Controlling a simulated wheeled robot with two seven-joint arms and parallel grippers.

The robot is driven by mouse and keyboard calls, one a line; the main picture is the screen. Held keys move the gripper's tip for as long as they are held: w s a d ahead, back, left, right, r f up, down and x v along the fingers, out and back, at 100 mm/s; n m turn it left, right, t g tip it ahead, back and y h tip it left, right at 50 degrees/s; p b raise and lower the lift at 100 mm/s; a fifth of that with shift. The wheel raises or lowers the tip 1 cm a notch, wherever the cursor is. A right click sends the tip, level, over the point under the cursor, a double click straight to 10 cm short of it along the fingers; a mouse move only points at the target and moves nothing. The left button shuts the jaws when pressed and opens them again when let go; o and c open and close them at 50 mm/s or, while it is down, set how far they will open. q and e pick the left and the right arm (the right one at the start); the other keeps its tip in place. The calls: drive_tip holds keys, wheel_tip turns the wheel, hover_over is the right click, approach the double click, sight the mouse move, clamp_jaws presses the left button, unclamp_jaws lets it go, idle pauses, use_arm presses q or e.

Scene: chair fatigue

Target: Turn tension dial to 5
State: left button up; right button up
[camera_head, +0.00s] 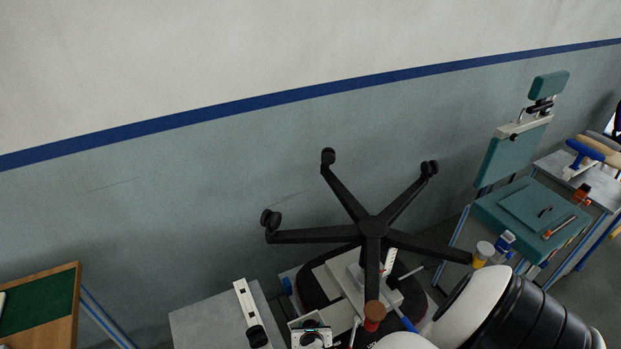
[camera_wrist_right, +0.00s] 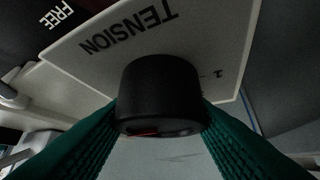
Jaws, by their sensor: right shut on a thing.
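In the right wrist view the black tension dial (camera_wrist_right: 160,85) stands out from a pale panel (camera_wrist_right: 95,65) marked "TENSION". A small "1" shows on the panel to the right of the dial. A red mark shows at the dial's lower face, but the number it points to cannot be read. My right gripper (camera_wrist_right: 162,118) is shut on the dial, with a green ribbed finger pressed to each side. In the head view my right arm comes in at the lower right, and its fingertips and the dial cannot be made out. My left gripper is not in view.
An upturned black five-armed chair base (camera_head: 372,228) stands above the test machine in the head view. A green padded chair (camera_head: 515,215) is at the right. A green-topped board (camera_head: 40,300) is at the lower left. In the wrist view a "FREE" label (camera_wrist_right: 57,14) sits upper left.

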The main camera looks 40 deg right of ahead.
idle(0.5)
drive_tip(key=o, duration=1)
